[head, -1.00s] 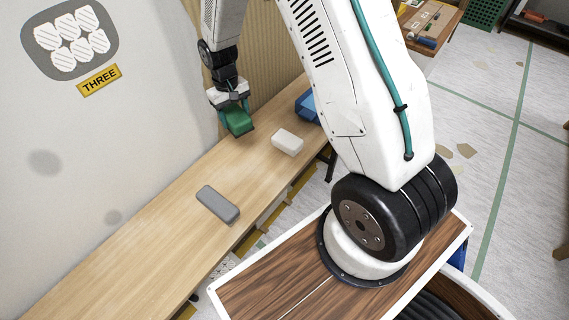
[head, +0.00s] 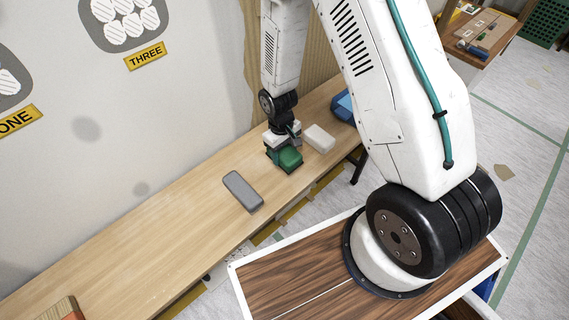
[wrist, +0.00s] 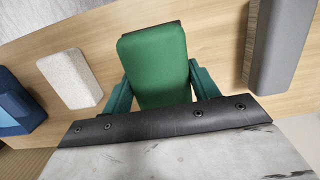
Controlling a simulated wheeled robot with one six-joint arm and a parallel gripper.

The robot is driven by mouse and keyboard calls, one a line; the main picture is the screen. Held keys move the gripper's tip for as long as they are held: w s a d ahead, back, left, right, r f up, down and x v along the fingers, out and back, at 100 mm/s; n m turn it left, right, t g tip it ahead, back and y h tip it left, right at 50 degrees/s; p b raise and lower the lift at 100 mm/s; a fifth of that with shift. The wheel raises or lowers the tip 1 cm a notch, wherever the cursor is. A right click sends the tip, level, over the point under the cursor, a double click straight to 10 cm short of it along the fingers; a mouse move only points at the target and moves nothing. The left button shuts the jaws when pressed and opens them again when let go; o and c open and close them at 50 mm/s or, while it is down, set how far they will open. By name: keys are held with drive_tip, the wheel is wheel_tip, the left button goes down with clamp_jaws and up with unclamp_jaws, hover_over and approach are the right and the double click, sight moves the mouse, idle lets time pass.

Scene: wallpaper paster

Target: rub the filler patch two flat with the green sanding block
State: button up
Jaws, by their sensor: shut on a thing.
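The green sanding block (wrist: 155,65) sits between the two fingers of my gripper (wrist: 160,88) in the wrist view. The gripper is shut on it. In the head view the green block (head: 289,158) is low at the bench, beside the white block, with my gripper (head: 284,150) above and around it. I cannot tell whether the block touches the bench top. Wall patches labelled THREE (head: 124,18) and, partly cut off, ONE (head: 8,82) show at left. No patch labelled TWO is in view.
The wooden bench (head: 180,215) runs along the wall. A grey block (head: 243,190) lies left of my gripper, a white block (head: 319,138) right of it. A blue thing (head: 344,106) is farther back. A brown and orange block (head: 62,309) is at the near left.

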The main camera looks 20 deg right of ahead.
drive_tip(key=shift+f, duration=2.85)
drive_tip(key=shift+f, duration=0.1)
drive_tip(key=o, duration=1)
drive_tip(key=shift+f, duration=0.1)
drive_tip(key=r, duration=0.2)
drive_tip(key=w+r, duration=0.1)
drive_tip(key=r, duration=0.5)
drive_tip(key=shift+w+a, duration=0.25)
drive_tip(key=shift+w, duration=0.1)
drive_tip(key=s+d+r+m+t, duration=0.1)
drive_tip(key=s+r, duration=0.2)
drive_tip(key=r, duration=1.1)
drive_tip(key=s+d+r+m+t, duration=0.1)
drive_tip(key=s+r, duration=0.2)
drive_tip(key=r, duration=1)
drive_tip(key=s+r, duration=0.6)
drive_tip(key=s, duration=0.3)
drive_tip(key=s+d+r+m, duration=0.1)
drive_tip(key=s+r, duration=0.6)
drive_tip(key=s, duration=0.2)
drive_tip(key=shift+d+m+t, duration=0.3)
